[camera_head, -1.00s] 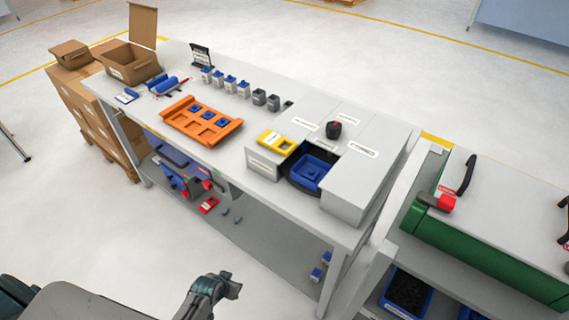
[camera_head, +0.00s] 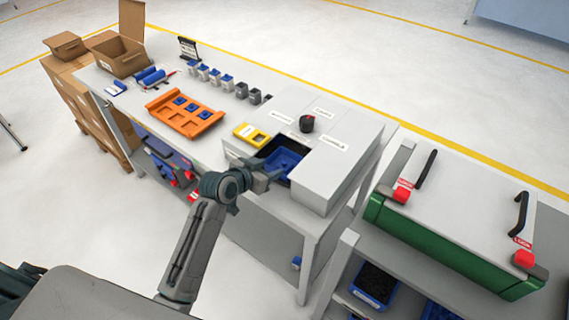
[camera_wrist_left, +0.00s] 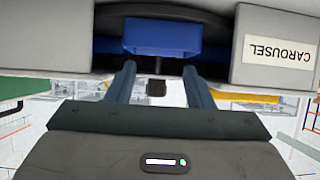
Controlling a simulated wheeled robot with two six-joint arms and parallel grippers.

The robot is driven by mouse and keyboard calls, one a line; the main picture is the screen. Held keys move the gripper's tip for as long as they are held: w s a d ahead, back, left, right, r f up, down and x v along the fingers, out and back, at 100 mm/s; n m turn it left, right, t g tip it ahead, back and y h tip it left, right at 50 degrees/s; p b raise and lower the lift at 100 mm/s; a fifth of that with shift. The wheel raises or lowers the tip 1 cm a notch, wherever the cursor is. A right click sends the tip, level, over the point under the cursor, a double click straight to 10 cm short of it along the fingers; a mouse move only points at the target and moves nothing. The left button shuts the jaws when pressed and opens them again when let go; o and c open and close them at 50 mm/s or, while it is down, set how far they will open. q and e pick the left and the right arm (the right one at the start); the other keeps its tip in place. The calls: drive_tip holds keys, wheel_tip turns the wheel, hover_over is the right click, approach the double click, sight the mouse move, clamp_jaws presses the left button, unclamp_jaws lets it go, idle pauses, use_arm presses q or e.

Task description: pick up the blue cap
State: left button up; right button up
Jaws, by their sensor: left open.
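My left gripper (camera_head: 268,180) is at the front of the carousel opening, beside the blue bin (camera_head: 283,163). In the left wrist view its two fingers (camera_wrist_left: 158,85) are apart, with nothing clamped between them. The blue bin (camera_wrist_left: 162,36) shows just beyond the fingertips, and its inside is hidden there. Small square blue pieces, possibly caps, sit in the orange tray (camera_head: 184,121). Small blue tops show on several grey containers (camera_head: 215,77). I cannot tell whether a loose blue cap lies in the bin. My right gripper is out of view.
The grey carousel housing (camera_head: 330,160) stands close on the right, with a black knob (camera_head: 307,123) on top. A yellow holder (camera_head: 251,135) is just left of the opening. A green-fronted case (camera_head: 440,240) stands at right. Open cardboard box (camera_head: 118,57) at back left.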

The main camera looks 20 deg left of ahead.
sight(284, 162)
use_arm(q)
drive_tip(key=x, duration=0.2)
drive_tip(key=shift+w+f, duration=0.15)
drive_tip(key=shift+w, duration=0.15)
drive_tip(key=shift+w+d+f+p, duration=0.1)
drive_tip(key=shift+w+f+p, duration=0.05)
drive_tip(key=shift+w+p, duration=0.2)
drive_tip(key=p+x, duration=0.1)
drive_tip(key=x, duration=0.3)
drive_tip(key=shift+d, duration=0.1)
drive_tip(key=shift+w+f, duration=0.15)
drive_tip(key=c, duration=0.7)
drive_tip(key=shift+c, duration=0.2)
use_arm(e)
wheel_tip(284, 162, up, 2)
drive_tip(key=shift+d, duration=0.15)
